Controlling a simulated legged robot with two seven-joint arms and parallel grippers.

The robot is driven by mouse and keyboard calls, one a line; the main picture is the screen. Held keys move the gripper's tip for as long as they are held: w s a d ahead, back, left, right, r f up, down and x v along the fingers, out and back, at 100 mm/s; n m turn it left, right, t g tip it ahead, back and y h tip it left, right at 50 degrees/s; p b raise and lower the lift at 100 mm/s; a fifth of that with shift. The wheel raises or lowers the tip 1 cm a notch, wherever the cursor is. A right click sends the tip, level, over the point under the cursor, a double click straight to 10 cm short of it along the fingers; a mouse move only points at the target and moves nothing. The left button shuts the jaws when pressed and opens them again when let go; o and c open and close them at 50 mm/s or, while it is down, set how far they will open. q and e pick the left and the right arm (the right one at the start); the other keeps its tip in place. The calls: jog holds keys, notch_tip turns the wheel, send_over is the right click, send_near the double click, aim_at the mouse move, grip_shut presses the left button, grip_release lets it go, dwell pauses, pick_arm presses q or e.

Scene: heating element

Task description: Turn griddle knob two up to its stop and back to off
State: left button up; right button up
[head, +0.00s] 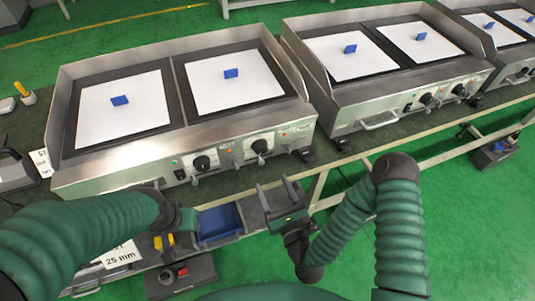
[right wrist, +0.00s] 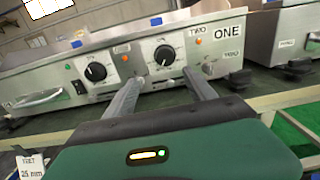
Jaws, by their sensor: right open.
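The nearest griddle (head: 120,178) has two black round knobs on its front panel. The right knob (head: 260,146) shows larger in the right wrist view (right wrist: 165,54), its white pointer line tilted; small labels reading TWO and ONE (right wrist: 230,28) are to its right. The left knob (head: 202,163) is also in the wrist view (right wrist: 95,72). My right gripper (head: 276,186) is open and empty, below and in front of the panel. In the wrist view its fingertips (right wrist: 162,82) flank the right knob, seemingly apart from it. My left gripper's body (head: 188,220) shows, its fingers not clearly visible.
White plates (head: 125,118) with blue blocks lie on the griddle top. A second griddle (head: 400,65) stands right. Black feet (right wrist: 240,78) stick out at the panel's right.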

send_near(262, 152)
jog(key=x, duration=0.3)
jog(key=d+x, duration=0.1)
jog(key=x, duration=0.1)
jog(key=shift+w+b, duration=0.2)
jog(key=shift+b, duration=0.15)
jog(key=w+a, duration=0.2)
jog(key=w, duration=0.1)
jog(key=shift+w+a, duration=0.25)
jog(key=shift+w, duration=0.05)
jog(key=shift+w+a, duration=0.2)
jog(key=shift+d, duration=0.35)
jog(key=shift+c, duration=1.7)
jog(key=shift+d, duration=0.1)
jog(key=shift+c, duration=1.1)
jog(key=shift+a, duration=0.25)
jog(key=c, duration=0.7)
pick_arm(q)
jog(key=shift+d+f, duration=0.45)
jog(key=shift+d, duration=0.2)
pick_arm(e)
jog(key=shift+c, duration=0.5)
